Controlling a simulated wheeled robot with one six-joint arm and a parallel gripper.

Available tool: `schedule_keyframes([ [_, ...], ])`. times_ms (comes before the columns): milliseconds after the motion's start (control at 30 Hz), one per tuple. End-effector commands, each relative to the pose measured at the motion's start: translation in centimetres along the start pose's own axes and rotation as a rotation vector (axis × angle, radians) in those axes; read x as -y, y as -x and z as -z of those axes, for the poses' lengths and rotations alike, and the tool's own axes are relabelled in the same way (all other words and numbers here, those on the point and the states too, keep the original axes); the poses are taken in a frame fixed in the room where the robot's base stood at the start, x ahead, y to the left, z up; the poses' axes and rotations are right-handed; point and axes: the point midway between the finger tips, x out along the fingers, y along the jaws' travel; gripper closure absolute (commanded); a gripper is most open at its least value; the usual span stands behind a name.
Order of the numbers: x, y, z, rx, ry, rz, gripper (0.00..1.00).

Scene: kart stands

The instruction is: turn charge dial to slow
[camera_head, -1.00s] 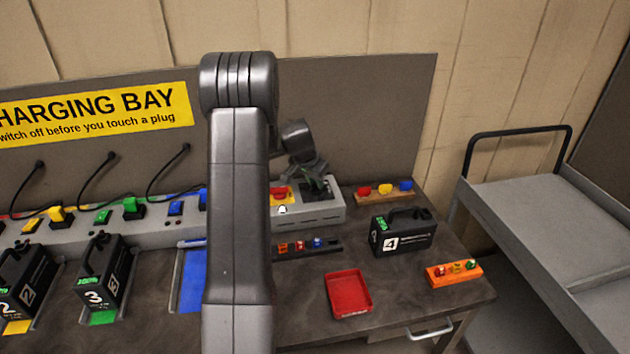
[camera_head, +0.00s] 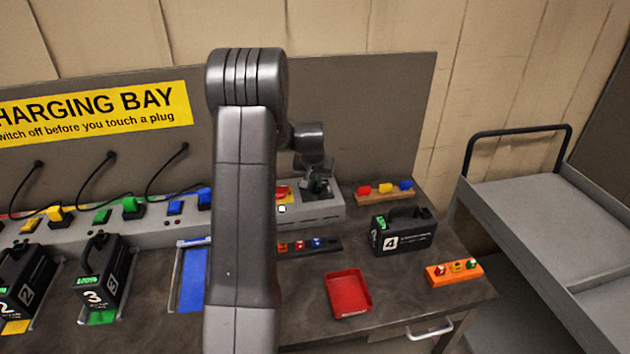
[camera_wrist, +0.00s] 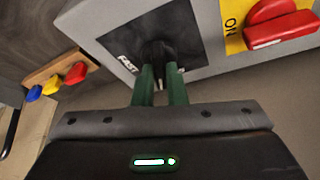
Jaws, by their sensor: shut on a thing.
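The charge dial (camera_wrist: 157,52) is a black knob on a dark plate (camera_wrist: 188,33) marked "FAST", on top of the grey charger box. In the wrist view my gripper (camera_wrist: 160,80) has its two green fingers shut on the dial. Its pointer and the "slow" mark cannot be made out. In the head view my gripper (camera_head: 318,186) is over the right part of the grey box (camera_head: 318,213), and my arm hides part of the bench.
A red switch (camera_wrist: 280,25) on a yellow plate sits beside the dial. A wooden strip with red, yellow and blue pieces (camera_head: 384,190) lies right of the box. Battery 4 (camera_head: 403,232), a red tray (camera_head: 348,293) and an orange block (camera_head: 453,272) stand on the bench. A grey cart (camera_head: 545,215) is at right.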

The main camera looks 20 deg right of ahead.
Motion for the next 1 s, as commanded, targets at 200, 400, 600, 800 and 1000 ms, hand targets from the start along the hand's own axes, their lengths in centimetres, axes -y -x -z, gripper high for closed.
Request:
schedule_keyframes([
  [200, -0.18, -0.12, 0.04, -0.002, 0.151, 0.064, 1.0],
  [400, -0.2, -0.13, 0.05, -0.002, 0.26, 0.108, 1.0],
  [600, -0.25, -0.05, 0.07, -0.002, 0.325, 0.134, 1.0],
  [800, -0.25, 0.01, 0.07, -0.001, 0.349, 0.144, 1.0],
  [1000, -0.24, 0.04, 0.07, 0.0, 0.353, 0.144, 1.0],
])
